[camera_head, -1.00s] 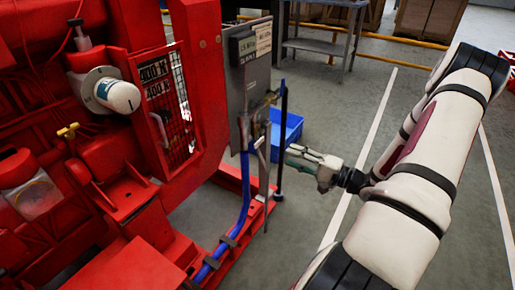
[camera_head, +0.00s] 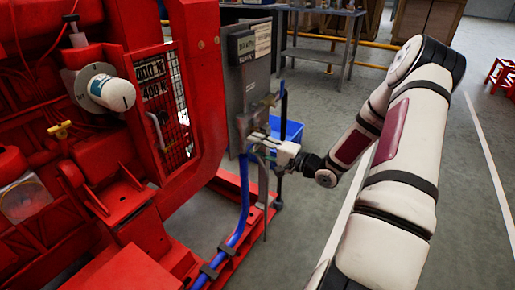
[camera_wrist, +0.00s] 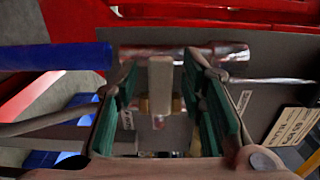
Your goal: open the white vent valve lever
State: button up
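The white vent valve lever (camera_wrist: 160,85) shows in the wrist view as a short, pale, upright bar below a shiny metal pipe (camera_wrist: 225,50). My gripper (camera_wrist: 160,108) is open, with a green-padded finger on each side of the lever. Gaps show between the lever and both pads. In the head view, my gripper (camera_head: 256,143) is in front of the grey panel (camera_head: 251,95), close to its pipe fittings. The lever is too small to make out there.
A blue hose (camera_wrist: 50,57) joins the pipe at the left in the wrist view. A dark upright post (camera_head: 282,110) and a blue bin (camera_head: 292,131) are near my gripper in the head view. The red pumpset (camera_head: 205,80) fills the left; open floor lies right.

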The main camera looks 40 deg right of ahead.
grip_shut()
